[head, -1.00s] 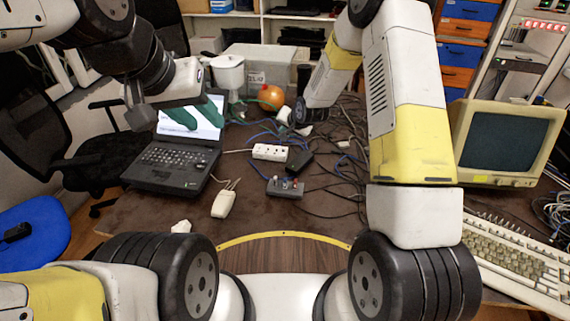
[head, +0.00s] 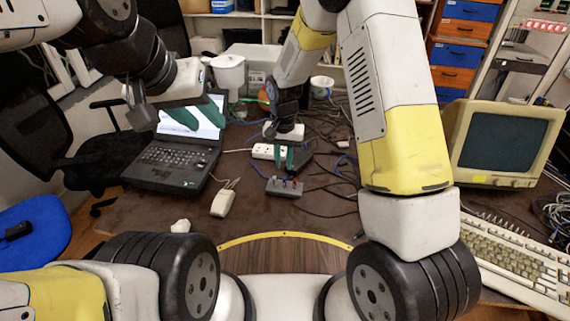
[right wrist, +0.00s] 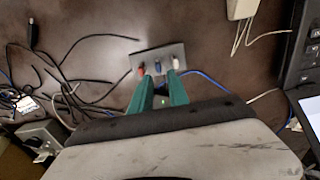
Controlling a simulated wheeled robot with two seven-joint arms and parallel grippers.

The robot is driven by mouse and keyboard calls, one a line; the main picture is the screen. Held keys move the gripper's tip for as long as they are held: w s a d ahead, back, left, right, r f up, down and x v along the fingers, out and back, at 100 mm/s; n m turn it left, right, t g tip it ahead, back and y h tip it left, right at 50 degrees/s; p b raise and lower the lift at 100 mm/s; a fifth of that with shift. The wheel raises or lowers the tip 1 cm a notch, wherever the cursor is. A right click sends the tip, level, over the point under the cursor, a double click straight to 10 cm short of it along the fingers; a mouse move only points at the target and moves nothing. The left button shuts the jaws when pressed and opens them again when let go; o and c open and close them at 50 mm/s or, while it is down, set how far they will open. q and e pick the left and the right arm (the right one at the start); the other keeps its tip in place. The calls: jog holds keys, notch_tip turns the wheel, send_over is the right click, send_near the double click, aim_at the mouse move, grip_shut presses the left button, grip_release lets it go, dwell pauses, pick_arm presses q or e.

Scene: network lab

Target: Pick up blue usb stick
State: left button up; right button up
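The blue usb stick (right wrist: 157,66) stands in a small grey hub (right wrist: 142,58) between a red stick (right wrist: 141,72) and a white stick (right wrist: 176,63). The hub (head: 284,193) also shows on the table in the head view, where the sticks are tiny. My right gripper (right wrist: 162,78) has its two teal fingers apart and empty. It points down above the hub; the blue stick shows between the fingertips' directions, apart from them. In the head view the right gripper (head: 285,163) hangs just behind the hub. My left gripper (head: 200,113) is open and empty before the laptop screen.
A monitor (head: 505,143) and keyboard (head: 515,255) stand at the right.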

aim_at(285, 178)
notch_tip(285, 178, down, 8)
jog(key=shift+s+d+r, duration=0.1)
jog(key=shift+d+r, duration=0.05)
grip_shut()
